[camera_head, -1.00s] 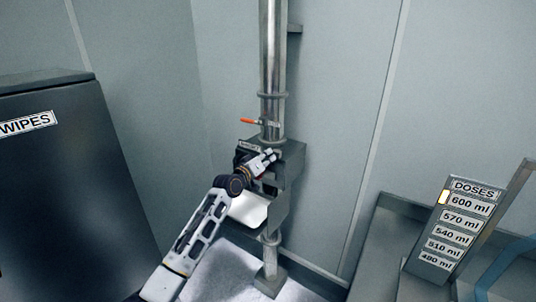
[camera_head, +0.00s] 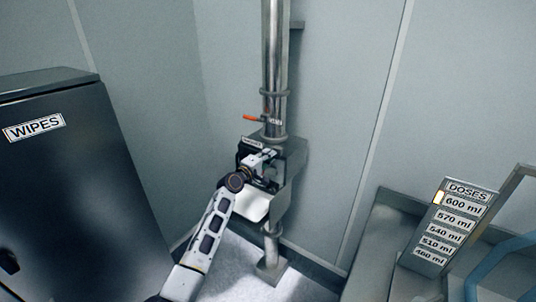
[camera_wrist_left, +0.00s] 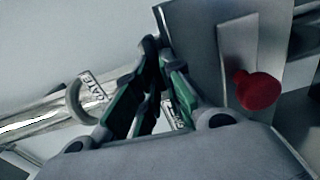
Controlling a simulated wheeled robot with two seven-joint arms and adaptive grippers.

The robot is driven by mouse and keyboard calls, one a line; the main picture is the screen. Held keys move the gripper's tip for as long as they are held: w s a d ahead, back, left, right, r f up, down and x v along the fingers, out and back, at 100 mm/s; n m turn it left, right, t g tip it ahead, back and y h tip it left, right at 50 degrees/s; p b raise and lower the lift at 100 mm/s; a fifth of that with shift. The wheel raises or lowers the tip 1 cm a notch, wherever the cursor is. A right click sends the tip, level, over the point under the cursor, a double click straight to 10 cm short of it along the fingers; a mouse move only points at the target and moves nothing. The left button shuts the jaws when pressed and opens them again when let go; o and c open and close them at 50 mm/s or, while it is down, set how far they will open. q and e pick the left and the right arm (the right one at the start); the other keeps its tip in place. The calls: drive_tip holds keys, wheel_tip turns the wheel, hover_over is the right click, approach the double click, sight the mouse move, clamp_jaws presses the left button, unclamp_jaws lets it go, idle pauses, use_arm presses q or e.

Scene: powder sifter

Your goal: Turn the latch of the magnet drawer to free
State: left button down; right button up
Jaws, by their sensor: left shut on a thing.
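The grey magnet drawer housing (camera_head: 294,152) sits on the vertical steel pipe in the middle of the head view. My left gripper (camera_head: 268,155) is at its front face, below the top edge. In the left wrist view the gripper fingers (camera_wrist_left: 153,80) are close together, dark with green pads, against the housing. They are shut on a small part that they mostly hide; by its place it appears to be the latch, but its turn position cannot be read. A red round knob (camera_wrist_left: 258,91) stands out from the grey front plate beside the fingers. My right gripper is not in view.
An orange-handled lever (camera_head: 251,117) is on the pipe above the housing. A white chute (camera_head: 252,207) lies below it. A dark WIPES cabinet (camera_head: 62,170) stands at left, and a DOSES board (camera_head: 452,222) at right.

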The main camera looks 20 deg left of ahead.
use_arm(q)
drive_tip(key=shift+n, duration=0.4)
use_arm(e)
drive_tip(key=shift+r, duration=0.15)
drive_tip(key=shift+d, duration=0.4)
use_arm(q)
drive_tip(key=c, duration=1.5)
unclamp_jaws()
drive_tip(key=shift+f, duration=0.1)
drive_tip(key=shift+c, duration=0.2)
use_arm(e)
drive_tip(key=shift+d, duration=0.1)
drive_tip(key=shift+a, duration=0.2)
use_arm(q)
drive_tip(key=shift+s+a, duration=0.1)
drive_tip(key=shift+s, duration=0.05)
drive_tip(key=v, duration=1.1)
drive_tip(key=shift+s+a, duration=0.15)
drive_tip(key=shift+s, duration=0.15)
drive_tip(key=shift+f, duration=0.1)
